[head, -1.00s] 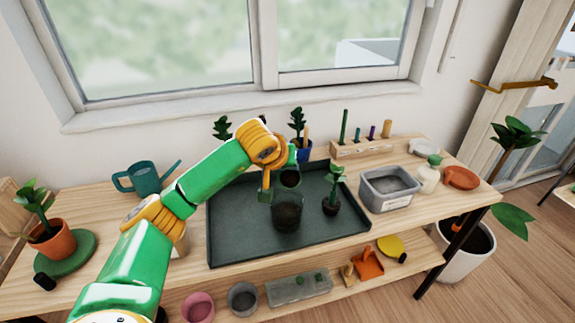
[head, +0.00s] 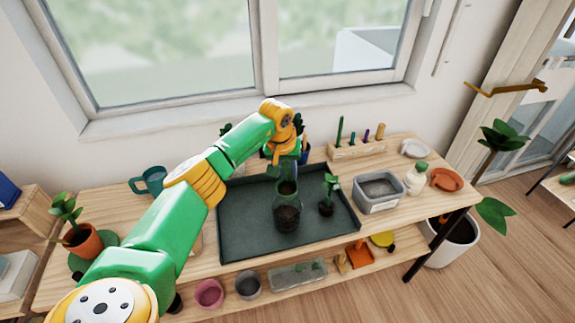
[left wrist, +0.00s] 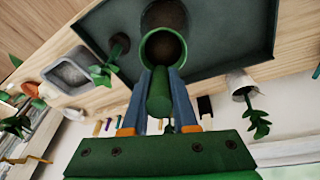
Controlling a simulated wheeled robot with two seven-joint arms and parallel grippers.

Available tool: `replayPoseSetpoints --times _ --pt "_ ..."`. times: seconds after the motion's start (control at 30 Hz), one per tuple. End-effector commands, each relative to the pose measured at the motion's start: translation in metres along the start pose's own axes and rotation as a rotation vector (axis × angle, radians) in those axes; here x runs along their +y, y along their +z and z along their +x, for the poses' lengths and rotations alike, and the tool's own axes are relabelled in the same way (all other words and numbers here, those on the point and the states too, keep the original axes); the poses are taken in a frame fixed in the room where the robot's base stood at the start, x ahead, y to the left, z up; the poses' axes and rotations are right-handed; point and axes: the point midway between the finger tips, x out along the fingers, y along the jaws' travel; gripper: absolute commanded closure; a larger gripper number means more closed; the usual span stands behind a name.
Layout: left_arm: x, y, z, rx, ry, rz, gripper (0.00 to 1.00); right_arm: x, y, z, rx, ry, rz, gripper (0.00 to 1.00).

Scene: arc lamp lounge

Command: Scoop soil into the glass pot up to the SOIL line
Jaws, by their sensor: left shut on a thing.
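My left gripper (head: 284,160) is shut on the green handle of a scoop (head: 287,187). The left wrist view shows the handle between the blue fingers and the scoop's round green cup (left wrist: 163,46) with dark soil in it. The glass pot (head: 287,216) stands on the dark tray with dark soil inside. The scoop is over the pot's mouth; I cannot tell whether they touch. The pot also shows partly behind the cup in the left wrist view (left wrist: 165,14). The SOIL line is too small to make out. My right gripper is out of view.
The dark tray (head: 240,245) lies on the wooden table. A small plant (head: 328,192) stands right of the pot, and a grey tub (head: 378,192) is beyond it. A teal watering can (head: 149,182) is at the left. Potted plants and the window stand behind.

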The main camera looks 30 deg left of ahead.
Motion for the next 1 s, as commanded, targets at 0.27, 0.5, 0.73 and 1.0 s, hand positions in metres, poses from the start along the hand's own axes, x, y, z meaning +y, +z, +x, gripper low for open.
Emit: replayPoseSetpoints --times 0.27,0.5,0.73,1.0 --pt "-0.001 0.001 0.001 -0.016 -0.004 0.000 1.00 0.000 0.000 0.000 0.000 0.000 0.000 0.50" --pt "0.002 -0.007 -0.027 -0.015 -0.004 0.000 1.00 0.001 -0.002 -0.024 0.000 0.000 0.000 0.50" --pt "0.003 -0.010 -0.039 -0.016 -0.004 -0.001 1.00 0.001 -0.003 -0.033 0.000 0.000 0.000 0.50" --pt "0.003 -0.010 -0.038 -0.015 -0.004 -0.001 1.00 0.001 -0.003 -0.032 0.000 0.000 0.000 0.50"
